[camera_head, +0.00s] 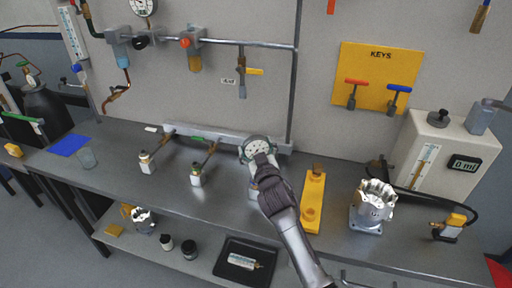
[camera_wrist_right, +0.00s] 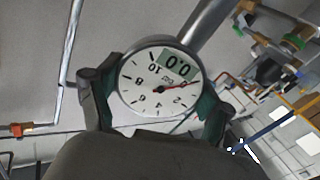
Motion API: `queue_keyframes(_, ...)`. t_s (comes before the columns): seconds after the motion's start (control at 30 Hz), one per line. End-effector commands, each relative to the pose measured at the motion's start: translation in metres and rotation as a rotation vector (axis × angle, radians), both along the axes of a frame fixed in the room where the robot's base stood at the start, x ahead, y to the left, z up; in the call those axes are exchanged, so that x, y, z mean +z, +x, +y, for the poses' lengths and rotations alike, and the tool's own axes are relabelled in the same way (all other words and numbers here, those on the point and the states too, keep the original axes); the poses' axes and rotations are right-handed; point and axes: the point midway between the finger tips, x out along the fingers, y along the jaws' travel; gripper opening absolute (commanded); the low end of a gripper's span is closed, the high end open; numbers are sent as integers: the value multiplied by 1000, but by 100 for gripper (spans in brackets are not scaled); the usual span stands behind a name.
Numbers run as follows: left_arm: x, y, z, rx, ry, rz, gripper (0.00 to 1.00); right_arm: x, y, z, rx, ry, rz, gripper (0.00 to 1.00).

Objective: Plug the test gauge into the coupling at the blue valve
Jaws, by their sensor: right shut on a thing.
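The test gauge (camera_head: 258,147) is a round white dial with a dark rim, above the back of the bench. In the right wrist view its dial (camera_wrist_right: 155,90) fills the middle, upside down, with a red needle and a 0.0 display. My right gripper (camera_head: 257,158) is shut on the gauge, one finger on each side of it. A manifold rail (camera_head: 225,139) runs behind it, with a green-handled valve (camera_head: 197,138) left of the gauge. No blue valve handle shows clearly on the rail; my gripper and gauge cover part of it. Whether the gauge touches anything is unclear. My left gripper is out of view.
Two white-bodied fittings (camera_head: 147,163) (camera_head: 196,175) hang left of my arm. A yellow fixture (camera_head: 313,202), a silver housing (camera_head: 374,205) and a grey box with a display (camera_head: 436,150) stand to the right. The yellow keys board (camera_head: 378,75) hangs above. The front left bench is fairly clear.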

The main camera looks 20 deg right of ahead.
Motion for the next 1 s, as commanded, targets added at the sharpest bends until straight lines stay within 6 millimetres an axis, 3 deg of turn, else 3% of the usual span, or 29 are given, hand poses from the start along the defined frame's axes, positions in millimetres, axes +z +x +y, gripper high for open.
queue_keyframes(0.7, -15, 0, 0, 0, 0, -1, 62, -18, 0, 0, 1, 0, -2, 37)
queue_keyframes(0.73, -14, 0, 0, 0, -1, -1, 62, -17, 0, 0, 1, 0, -2, 84)
queue_keyframes(0.83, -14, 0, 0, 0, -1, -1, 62, -17, 0, 0, 1, 0, -2, 100)
queue_keyframes(1.0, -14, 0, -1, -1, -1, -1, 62, -17, 0, 0, 0, 0, -1, 100)
